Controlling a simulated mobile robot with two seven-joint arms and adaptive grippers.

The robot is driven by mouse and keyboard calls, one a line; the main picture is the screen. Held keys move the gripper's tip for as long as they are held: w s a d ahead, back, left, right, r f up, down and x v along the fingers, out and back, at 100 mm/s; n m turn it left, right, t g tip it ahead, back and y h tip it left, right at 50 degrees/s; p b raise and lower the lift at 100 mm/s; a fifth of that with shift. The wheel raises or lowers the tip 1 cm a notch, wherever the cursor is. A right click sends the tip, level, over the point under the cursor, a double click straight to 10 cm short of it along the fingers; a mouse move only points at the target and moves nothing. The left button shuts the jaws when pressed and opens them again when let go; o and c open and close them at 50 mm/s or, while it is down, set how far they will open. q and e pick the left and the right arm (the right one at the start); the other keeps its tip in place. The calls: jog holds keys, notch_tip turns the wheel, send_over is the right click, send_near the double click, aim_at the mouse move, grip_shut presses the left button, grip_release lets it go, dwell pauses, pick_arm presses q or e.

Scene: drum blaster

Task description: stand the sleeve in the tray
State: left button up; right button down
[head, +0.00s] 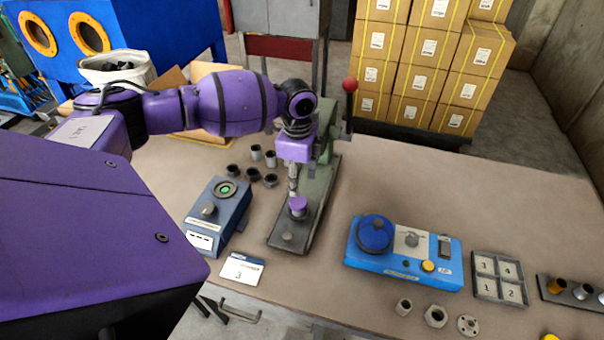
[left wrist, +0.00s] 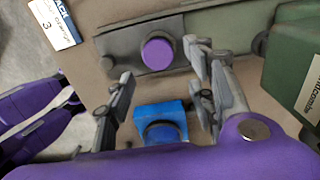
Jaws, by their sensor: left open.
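The tray (head: 474,282) is grey with cells numbered 1 to 4, at the right of the bench, and shows no parts in it. A short grey hollow cylinder (head: 403,307) stands near the front edge; it looks like a sleeve. My left gripper (head: 293,185) is above the press base. In the left wrist view its open fingers (left wrist: 162,82) are apart, with nothing between them. A round purple piece (left wrist: 157,54) on the press base lies just beyond them. My right gripper is not seen.
The green press (head: 325,150) with a red-knobbed lever (head: 350,86) stands beside my left gripper. A blue device (head: 402,252) lies between press and tray. A blue-grey box (head: 217,214) is left of the press. A rack (head: 572,297) is at far right. Bench behind the tray is clear.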

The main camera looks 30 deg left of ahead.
aim_at(299, 201)
pick_arm(q)
jog(key=shift+s+f, duration=0.1)
jog(key=shift+f, duration=0.4)
notch_tip(299, 201, down, 5)
jog(key=shift+s+f+b, duration=0.1)
jog(key=shift+s+b, duration=0.05)
jog(key=shift+b, duration=0.85)
jog(key=shift+d+f+b, duration=0.1)
jog(key=shift+f+b, duration=0.25)
jog(key=shift+f, duration=0.45)
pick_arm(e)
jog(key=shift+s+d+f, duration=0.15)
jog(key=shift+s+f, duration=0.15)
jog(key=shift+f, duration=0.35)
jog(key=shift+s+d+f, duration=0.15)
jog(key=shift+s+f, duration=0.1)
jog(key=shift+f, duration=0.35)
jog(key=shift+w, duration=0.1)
